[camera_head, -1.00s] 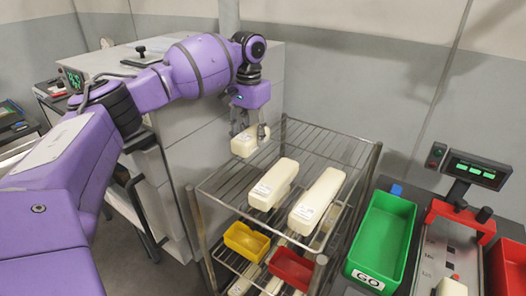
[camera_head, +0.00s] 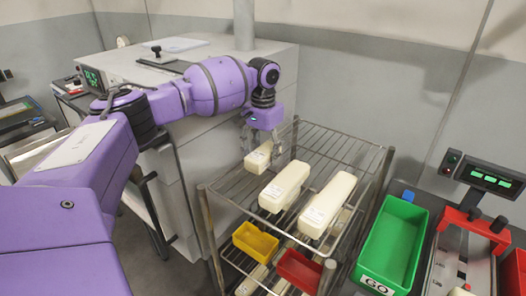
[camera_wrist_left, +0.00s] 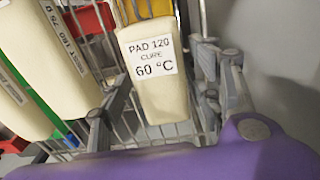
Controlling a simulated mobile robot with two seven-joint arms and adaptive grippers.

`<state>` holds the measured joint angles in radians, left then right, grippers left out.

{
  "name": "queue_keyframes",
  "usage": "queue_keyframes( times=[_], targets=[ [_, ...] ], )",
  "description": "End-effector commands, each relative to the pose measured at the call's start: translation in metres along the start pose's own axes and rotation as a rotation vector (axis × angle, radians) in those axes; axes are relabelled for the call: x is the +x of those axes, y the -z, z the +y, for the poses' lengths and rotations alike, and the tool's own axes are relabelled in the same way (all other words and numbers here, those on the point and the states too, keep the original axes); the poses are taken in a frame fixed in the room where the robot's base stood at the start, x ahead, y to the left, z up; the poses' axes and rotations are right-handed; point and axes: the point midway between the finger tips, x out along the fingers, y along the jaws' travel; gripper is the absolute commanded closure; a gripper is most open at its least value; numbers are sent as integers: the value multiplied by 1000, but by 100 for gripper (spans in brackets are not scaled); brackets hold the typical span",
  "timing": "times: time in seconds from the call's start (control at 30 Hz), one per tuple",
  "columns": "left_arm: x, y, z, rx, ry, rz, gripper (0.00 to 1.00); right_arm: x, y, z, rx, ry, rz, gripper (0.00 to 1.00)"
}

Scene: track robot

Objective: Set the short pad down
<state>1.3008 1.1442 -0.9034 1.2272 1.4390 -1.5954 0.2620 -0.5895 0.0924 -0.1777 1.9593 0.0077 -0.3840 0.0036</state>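The short pad (camera_head: 258,157) is a cream block lying on the top wire shelf of the rack (camera_head: 231,188), at its back left. In the left wrist view the pad (camera_wrist_left: 158,98) shows a label reading "PAD 120 CURE 60 °C". My left gripper (camera_head: 263,146) is just above it, fingers pointing down. In the wrist view the fingers (camera_wrist_left: 163,70) stand on either side of the pad, with a visible gap on each side, so the gripper looks open. My right gripper is out of view.
Two longer cream pads (camera_head: 286,186) (camera_head: 327,206) lie on the same shelf to the right. A yellow bin (camera_head: 255,243) and a red bin (camera_head: 298,270) are on the shelf below. A green bin (camera_head: 392,246) stands right of the rack. A grey cabinet (camera_head: 205,135) is behind my left arm.

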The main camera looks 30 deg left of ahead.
Motion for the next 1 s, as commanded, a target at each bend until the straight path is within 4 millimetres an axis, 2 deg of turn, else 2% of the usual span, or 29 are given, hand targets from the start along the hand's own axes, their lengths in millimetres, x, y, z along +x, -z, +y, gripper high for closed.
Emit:
queue_keyframes(
  times=[0.37,0.47,0.8,1.0],
  targets=[
    [-5,0,0,0,1,0,38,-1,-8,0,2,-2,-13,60],
    [-18,1,0,0,0,3,38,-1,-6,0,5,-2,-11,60],
    [-90,1,0,0,0,3,38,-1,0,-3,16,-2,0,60],
    [-116,0,0,0,0,0,38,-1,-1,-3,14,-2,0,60]
  ],
)
